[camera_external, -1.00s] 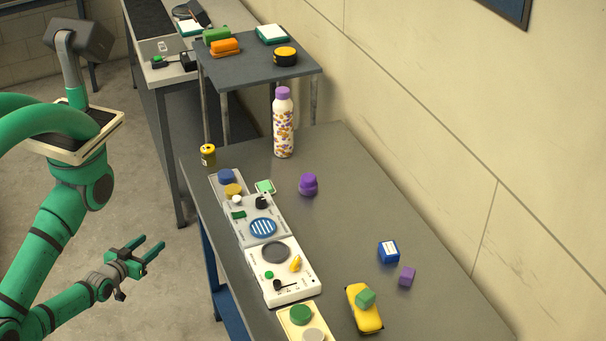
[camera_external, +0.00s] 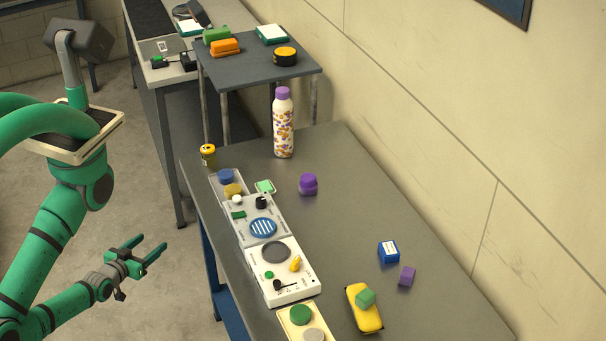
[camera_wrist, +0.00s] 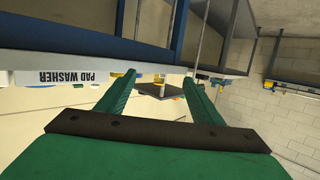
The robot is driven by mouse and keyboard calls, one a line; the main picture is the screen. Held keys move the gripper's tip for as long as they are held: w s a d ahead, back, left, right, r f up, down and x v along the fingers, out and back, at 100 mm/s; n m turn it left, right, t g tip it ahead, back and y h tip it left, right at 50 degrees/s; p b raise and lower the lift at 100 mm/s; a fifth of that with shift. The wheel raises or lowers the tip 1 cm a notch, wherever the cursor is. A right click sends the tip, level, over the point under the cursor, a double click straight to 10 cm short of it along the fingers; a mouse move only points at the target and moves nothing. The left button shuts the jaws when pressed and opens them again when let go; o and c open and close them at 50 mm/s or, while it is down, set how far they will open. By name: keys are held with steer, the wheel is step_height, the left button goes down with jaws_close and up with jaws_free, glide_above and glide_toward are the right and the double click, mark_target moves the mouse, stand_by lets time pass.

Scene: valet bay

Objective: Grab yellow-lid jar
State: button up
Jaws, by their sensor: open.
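The yellow-lid jar (camera_external: 208,156) is a small jar with a yellow lid and a dark body. It stands upright at the far left edge of the grey workbench, left of the tall patterned bottle. My gripper (camera_external: 152,243) is open and empty, left of the bench and well apart from the jar. In the wrist view my gripper (camera_wrist: 160,82) shows its two green fingers spread. Small yellow bits show near the fingertips there, but I cannot tell whether one is the jar.
The workbench (camera_external: 350,175) carries a patterned bottle (camera_external: 284,125) with a purple cap, control panels (camera_external: 278,270) along its left side, a purple knobbed object (camera_external: 308,185), a blue box (camera_external: 388,252) and a yellow case (camera_external: 366,312). A dark shelf (camera_external: 255,68) stands behind. Open floor lies left.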

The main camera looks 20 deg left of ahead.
steer(key=h, duration=0.2)
glide_toward(204, 156)
steer(key=s+a+f, duration=0.2)
steer(key=a+f, duration=0.1)
steer(key=a, duration=0.1)
steer(key=w+d+m, duration=0.1)
steer(key=w, duration=0.1)
steer(key=w+r+m+g+h, duration=0.1)
steer(key=w, duration=0.1)
steer(key=w+d+r+m+h, duration=0.1)
steer(key=w, duration=0.2)
steer(key=shift+d+g, duration=0.35)
steer(key=shift+g, duration=0.05)
steer(key=shift+w+d+r+m+g, duration=0.1)
steer(key=shift+w+r+m+g, duration=0.05)
steer(key=shift+w+m+g, duration=0.25)
steer(key=shift+h, duration=0.3)
steer(key=x, duration=0.5)
steer(key=shift+w+d, duration=0.15)
steer(key=shift+w, duration=0.15)
steer(key=shift+x, duration=2.65)
steer(key=shift+d+r, duration=0.1)
steer(key=shift+r, duration=0.05)
steer(key=c, duration=1.1)
